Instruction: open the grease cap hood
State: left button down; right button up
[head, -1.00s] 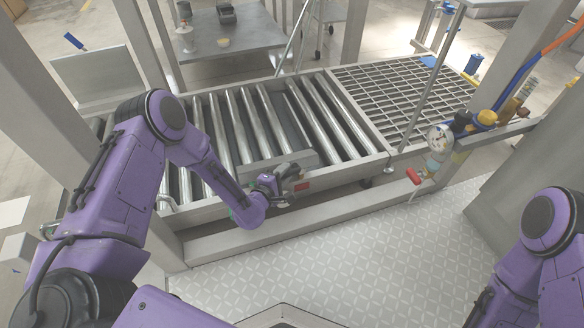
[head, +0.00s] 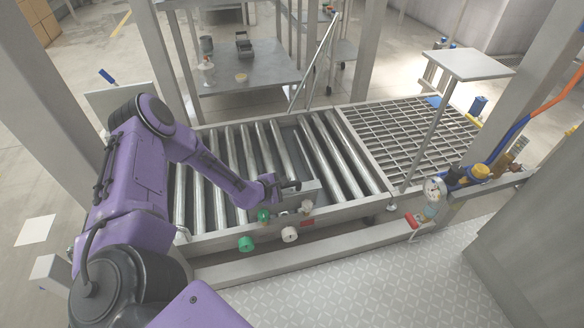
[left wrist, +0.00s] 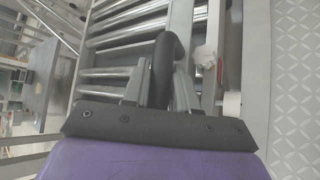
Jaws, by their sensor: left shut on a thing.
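The grease cap hood (head: 310,187) is a grey metal cover on the front rail of the roller conveyor, raised behind the caps. Green caps (head: 246,244) and white caps (head: 290,234) show in front of and below it. My left gripper (head: 284,187) is at the hood, shut on its dark handle. In the left wrist view the curved black handle (left wrist: 165,68) stands between my left gripper's fingers (left wrist: 160,88). White caps (left wrist: 205,54) show to its right. My arm partly hides the hood's left part. My right gripper is not in view.
The roller conveyor (head: 235,158) lies behind the hood, with a grated platform (head: 405,145) to its right. A gauge and valve (head: 433,190) with a red handle stand at the right. A steel table (head: 245,75) stands at the back. The patterned floor in front is clear.

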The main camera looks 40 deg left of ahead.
pick_arm(q)
jog(key=shift+w+a+r, duration=0.15)
jog(key=shift+w+a, duration=0.4)
jog(key=shift+a, duration=0.2)
jog(key=c, duration=1.3)
grip_release()
jog(key=shift+r, duration=0.15)
